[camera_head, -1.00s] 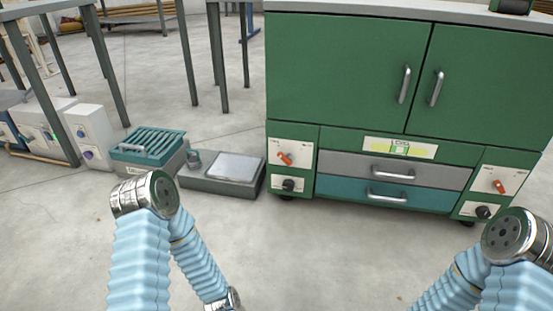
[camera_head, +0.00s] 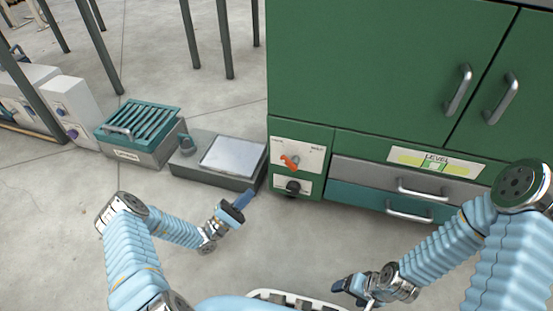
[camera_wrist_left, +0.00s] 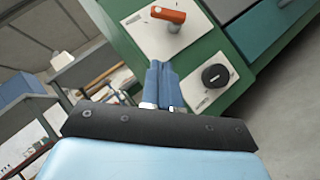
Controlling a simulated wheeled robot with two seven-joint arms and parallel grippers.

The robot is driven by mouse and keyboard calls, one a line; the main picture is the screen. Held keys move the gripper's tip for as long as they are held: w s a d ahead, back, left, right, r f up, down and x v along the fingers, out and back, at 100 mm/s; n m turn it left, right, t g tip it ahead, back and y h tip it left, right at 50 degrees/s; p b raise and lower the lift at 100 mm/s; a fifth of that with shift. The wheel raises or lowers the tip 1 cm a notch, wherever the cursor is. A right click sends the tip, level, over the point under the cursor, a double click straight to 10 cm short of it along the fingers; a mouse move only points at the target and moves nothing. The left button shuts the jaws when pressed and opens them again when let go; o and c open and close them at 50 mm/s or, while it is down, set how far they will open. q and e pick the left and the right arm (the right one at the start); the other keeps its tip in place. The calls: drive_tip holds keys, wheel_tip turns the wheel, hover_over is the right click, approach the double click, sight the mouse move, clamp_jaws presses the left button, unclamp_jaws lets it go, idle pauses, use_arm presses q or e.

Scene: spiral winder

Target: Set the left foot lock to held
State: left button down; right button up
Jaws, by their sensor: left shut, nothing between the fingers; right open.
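The left front panel of the green cabinet carries a white plate with an orange lever (camera_head: 290,161) and, below it, a smaller plate with a black round knob (camera_head: 292,187). The plate lettering is too small to read. In the left wrist view the orange lever (camera_wrist_left: 168,15) lies across its pivot, and the black knob (camera_wrist_left: 215,75) is to the lower right. My left gripper (camera_head: 243,202) is shut and empty, low in front of the panel and apart from both controls. Its blue fingertips (camera_wrist_left: 160,66) point toward the panel. My right gripper (camera_head: 348,288) is open near the bottom edge.
Grey and teal drawers (camera_head: 407,187) with bar handles are right of the panel. A low grey box (camera_head: 218,158) stands on the floor left of the cabinet, beside a teal slatted box (camera_head: 140,130). The floor in front is clear.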

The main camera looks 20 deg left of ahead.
sight(289, 163)
use_arm(q)
drive_tip(key=shift+w+a, duration=0.1)
drive_tip(key=shift+a, duration=0.1)
drive_tip(key=shift+w+r, duration=0.1)
drive_tip(key=s+d+r+x, duration=0.1)
drive_tip(key=s+x, duration=0.1)
drive_tip(key=x, duration=1)
drive_tip(key=shift+w+d+r+b, duration=0.15)
drive_tip(key=shift+d+r+b, duration=0.2)
drive_tip(key=shift+d+r, duration=0.1)
drive_tip(key=shift+a+r, duration=0.1)
drive_tip(key=shift+a, duration=0.05)
